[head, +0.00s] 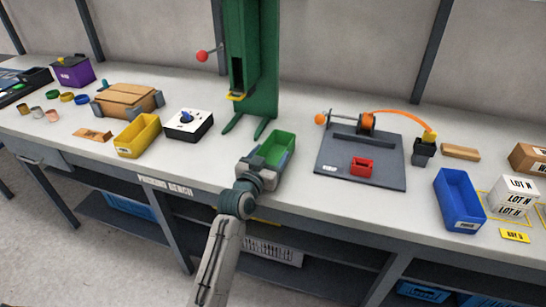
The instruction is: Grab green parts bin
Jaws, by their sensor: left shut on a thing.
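The green parts bin (279,147) is a small open-topped box near the front edge of the bench, at the centre of the head view. My left gripper (262,165) is at the bin's near side, shut on it. My wrist hides the bin's near end, and the inside that shows looks empty. I cannot tell whether the bin rests on the bench or is slightly raised. My right gripper is not in view.
A tall green press (262,60) stands just behind the bin. A grey board (383,178) with a winding device is to the right, then a blue bin (459,200).

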